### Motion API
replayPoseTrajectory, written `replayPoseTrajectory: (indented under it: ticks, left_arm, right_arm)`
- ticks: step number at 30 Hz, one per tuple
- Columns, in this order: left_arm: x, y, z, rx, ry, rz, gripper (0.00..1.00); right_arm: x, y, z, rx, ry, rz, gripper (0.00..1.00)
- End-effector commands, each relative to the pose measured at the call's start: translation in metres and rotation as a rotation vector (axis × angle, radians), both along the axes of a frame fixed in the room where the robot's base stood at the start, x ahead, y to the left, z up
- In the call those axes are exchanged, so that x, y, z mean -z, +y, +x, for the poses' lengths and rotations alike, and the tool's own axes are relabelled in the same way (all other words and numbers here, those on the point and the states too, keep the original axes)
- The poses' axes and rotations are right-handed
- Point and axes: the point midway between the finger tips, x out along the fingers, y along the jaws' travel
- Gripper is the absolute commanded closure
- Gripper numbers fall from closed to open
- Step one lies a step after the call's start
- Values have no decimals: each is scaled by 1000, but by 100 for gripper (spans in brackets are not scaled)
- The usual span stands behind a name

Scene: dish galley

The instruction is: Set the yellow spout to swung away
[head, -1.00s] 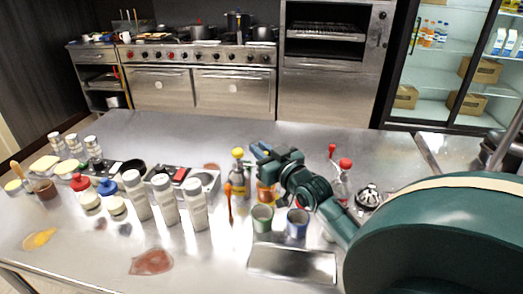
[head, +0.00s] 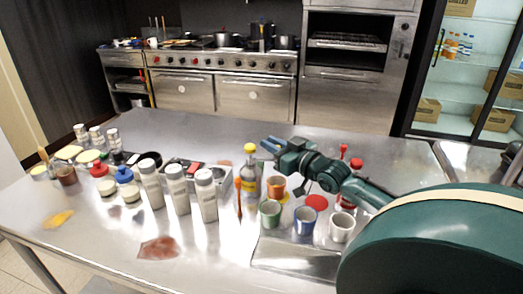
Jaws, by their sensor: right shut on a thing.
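The yellow spout (head: 250,148) tops a clear bottle (head: 249,180) with a yellow band, upright on the steel counter right of the middle. My right gripper (head: 270,146) is at the height of the spout, just to its right, with blue fingertips pointing left. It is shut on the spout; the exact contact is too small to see. The spout's direction is hard to make out. My left gripper is not in view.
Orange (head: 276,187), green (head: 270,213), blue (head: 304,220) and white (head: 341,227) cups stand below my right arm, by a metal tray (head: 295,260). White bottles (head: 178,188) stand left. A reddish spill (head: 158,247) lies at the front; counter around it is clear.

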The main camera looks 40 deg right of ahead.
Motion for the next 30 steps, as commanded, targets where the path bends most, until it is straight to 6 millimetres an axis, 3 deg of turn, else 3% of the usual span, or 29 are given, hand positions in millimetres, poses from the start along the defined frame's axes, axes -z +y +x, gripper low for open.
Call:
replayPoseTrajectory:
  ticks: [4,23,24,30]
  left_arm:
    - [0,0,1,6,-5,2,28]
    - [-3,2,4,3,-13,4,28]
    - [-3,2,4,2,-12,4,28]
    - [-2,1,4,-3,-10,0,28]
  right_arm:
    - [2,-8,-4,-45,13,-8,100]
    - [0,-5,-4,-134,8,4,100]
    - [0,-5,-4,-134,8,4,84]
    - [0,-5,-4,-135,6,3,68]
